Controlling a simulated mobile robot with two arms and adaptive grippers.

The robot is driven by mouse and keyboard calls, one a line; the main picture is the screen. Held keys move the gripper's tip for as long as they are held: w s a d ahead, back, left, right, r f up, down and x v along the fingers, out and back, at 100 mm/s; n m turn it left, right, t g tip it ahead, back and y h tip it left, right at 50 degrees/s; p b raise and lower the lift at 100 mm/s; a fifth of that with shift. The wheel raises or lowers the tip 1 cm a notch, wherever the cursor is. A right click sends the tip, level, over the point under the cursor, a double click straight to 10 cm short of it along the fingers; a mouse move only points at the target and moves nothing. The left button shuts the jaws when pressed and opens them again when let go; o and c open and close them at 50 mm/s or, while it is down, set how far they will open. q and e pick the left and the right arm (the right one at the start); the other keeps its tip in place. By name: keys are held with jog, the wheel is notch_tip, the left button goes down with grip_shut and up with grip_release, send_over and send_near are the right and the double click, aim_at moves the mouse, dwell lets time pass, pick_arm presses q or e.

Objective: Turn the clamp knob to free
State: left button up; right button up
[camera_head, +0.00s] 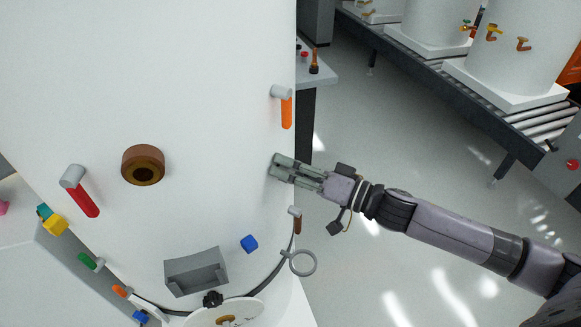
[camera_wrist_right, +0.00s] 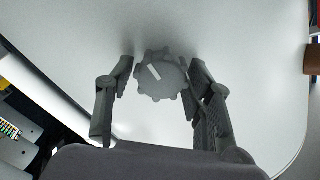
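A grey scalloped knob (camera_wrist_right: 162,76) with a white mark slanting down to the right shows in the right wrist view, on a pale surface. The fingers of my right gripper (camera_wrist_right: 161,68) stand apart, one on each side of it; I cannot tell whether they touch it. In the head view my right gripper (camera_head: 274,168) is at the right edge of the large white tank (camera_head: 215,90), and the knob there is hidden. A small black knob (camera_head: 212,299) is low on the tank's front. My left gripper is out of view.
An orange-handled lever (camera_head: 286,110) is above my right gripper, a brown-handled one (camera_head: 297,223) below it. A red-handled lever (camera_head: 84,195), brown round fitting (camera_head: 143,165) and grey bracket (camera_head: 196,271) are on the tank. A roller conveyor (camera_head: 540,120) with white tanks stands behind; floor between is clear.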

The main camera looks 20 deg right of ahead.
jog(key=c, duration=0.8)
